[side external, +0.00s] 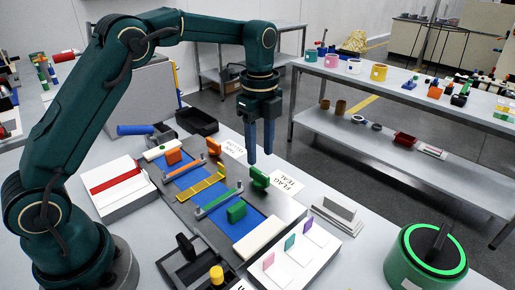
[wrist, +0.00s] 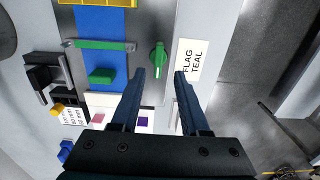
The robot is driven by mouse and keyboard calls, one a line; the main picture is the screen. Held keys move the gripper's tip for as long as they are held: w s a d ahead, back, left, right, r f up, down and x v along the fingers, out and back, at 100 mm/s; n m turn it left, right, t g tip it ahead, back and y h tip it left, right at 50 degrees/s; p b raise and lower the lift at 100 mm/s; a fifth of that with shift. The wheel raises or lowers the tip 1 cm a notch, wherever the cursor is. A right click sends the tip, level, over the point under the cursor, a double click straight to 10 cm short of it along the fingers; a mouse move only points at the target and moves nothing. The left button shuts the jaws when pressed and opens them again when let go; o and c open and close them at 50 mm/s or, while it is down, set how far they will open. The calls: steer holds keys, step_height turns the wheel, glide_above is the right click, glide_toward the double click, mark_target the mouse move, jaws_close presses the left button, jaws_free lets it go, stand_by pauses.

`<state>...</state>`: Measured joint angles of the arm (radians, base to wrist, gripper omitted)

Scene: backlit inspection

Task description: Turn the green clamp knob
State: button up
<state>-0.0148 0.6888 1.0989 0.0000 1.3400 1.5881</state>
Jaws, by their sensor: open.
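The green clamp knob (side external: 259,178) sits at the right edge of the grey fixture plate (side external: 292,208), beside a blue strip. In the wrist view the knob (wrist: 159,59) has a narrow grip, lying nearly along the picture's vertical, with a pale mark at its lower end. My gripper (side external: 260,156) is open and points down, its fingertips just above the knob in the side view. In the wrist view the gripper (wrist: 160,74) has its two fingers apart, and the knob shows just beyond the gap between their tips. Nothing is between the fingers. Whether they touch the knob cannot be told.
A green bar (side external: 219,203) and a green block (side external: 236,211) lie across the blue strip. A "FLAG TEAL" card (side external: 284,182) lies right of the knob. A white tray with coloured tabs (side external: 318,238) and a round green device (side external: 405,262) stand in front.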

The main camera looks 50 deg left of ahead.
mark_target(259, 172)
steer(key=shift+s+f, duration=0.1)
steer(key=shift+f, duration=2.75)
jaws_close()
